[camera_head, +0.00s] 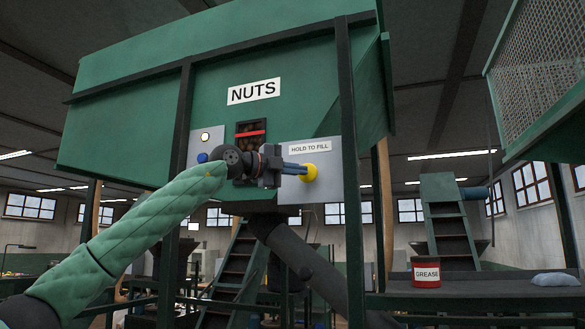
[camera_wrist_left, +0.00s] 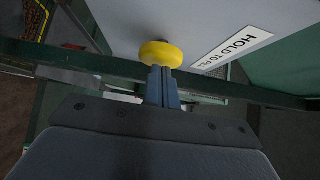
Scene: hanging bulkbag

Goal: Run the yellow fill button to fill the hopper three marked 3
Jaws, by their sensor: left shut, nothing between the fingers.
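The yellow button (camera_head: 308,173) sits on a grey panel (camera_head: 330,160) under a "HOLD TO FILL" label (camera_head: 310,148). My left gripper (camera_head: 303,170) is shut and empty, with its fingertips at the yellow button. In the left wrist view the fingertips (camera_wrist_left: 162,70) reach the near edge of the button (camera_wrist_left: 161,54); I cannot tell whether it is pressed in. The green hopper (camera_head: 290,80) above carries a "NUTS" sign (camera_head: 254,92); no number 3 shows. A window (camera_head: 250,136) in its front shows brown contents and a red bar. My right gripper is not in view.
A second grey panel to the left has a pale round light (camera_head: 205,137) and a blue button (camera_head: 202,158). Dark frame posts (camera_head: 347,120) flank the hopper. A red "GREASE" tin (camera_head: 426,274) and a pale blue cloth (camera_head: 555,279) lie on a bench at right.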

